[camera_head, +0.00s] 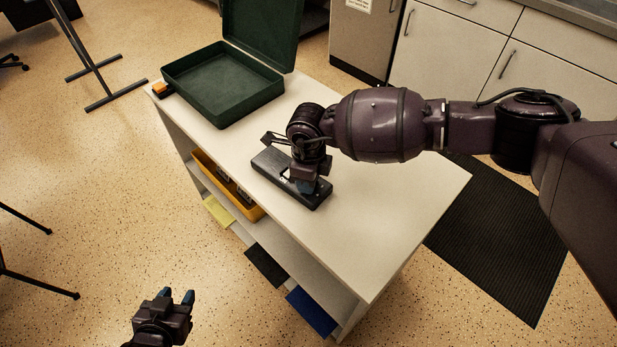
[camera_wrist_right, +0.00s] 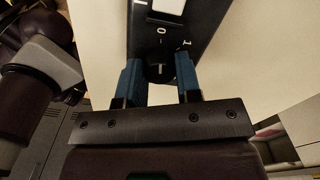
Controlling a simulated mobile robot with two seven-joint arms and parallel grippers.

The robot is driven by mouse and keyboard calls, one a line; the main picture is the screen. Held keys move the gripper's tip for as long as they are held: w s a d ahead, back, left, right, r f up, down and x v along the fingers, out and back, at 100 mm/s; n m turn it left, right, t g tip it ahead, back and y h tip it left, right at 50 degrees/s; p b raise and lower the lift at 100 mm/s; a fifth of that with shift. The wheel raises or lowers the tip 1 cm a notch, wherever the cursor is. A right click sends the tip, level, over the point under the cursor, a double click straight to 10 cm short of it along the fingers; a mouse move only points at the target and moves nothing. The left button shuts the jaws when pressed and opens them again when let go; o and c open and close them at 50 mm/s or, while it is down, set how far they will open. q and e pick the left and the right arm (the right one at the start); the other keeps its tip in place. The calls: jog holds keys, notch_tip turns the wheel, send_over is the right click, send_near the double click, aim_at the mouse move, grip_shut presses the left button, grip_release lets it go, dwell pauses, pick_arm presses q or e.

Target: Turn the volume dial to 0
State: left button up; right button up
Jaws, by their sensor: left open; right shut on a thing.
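A dark control panel (camera_head: 270,160) lies on the white table top, and my right gripper (camera_head: 311,186) is over its near right end. In the right wrist view the panel (camera_wrist_right: 205,12) shows white markings, including a 0 and a 1. The round black volume dial (camera_wrist_right: 160,72) sits between the blue fingertips of my right gripper (camera_wrist_right: 161,82), which is shut on it. A light line on the dial points up toward the 0. In the head view the dial is hidden by the gripper. My left gripper (camera_head: 176,298) is open and empty, over the floor at lower left.
An open dark green case (camera_head: 185,92) stands at the table's far left, with a small orange and black object (camera_head: 161,88) beside it. The white table (camera_head: 390,215) is clear right of the panel. A yellow bin (camera_head: 258,212) sits on the shelf below.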

dwell(0.5)
jog(key=o, duration=0.6)
jog(key=shift+o, duration=0.2)
notch_tip(320, 180, up, 11)
jog(key=p, duration=0.1)
jog(key=shift+f, duration=0.15)
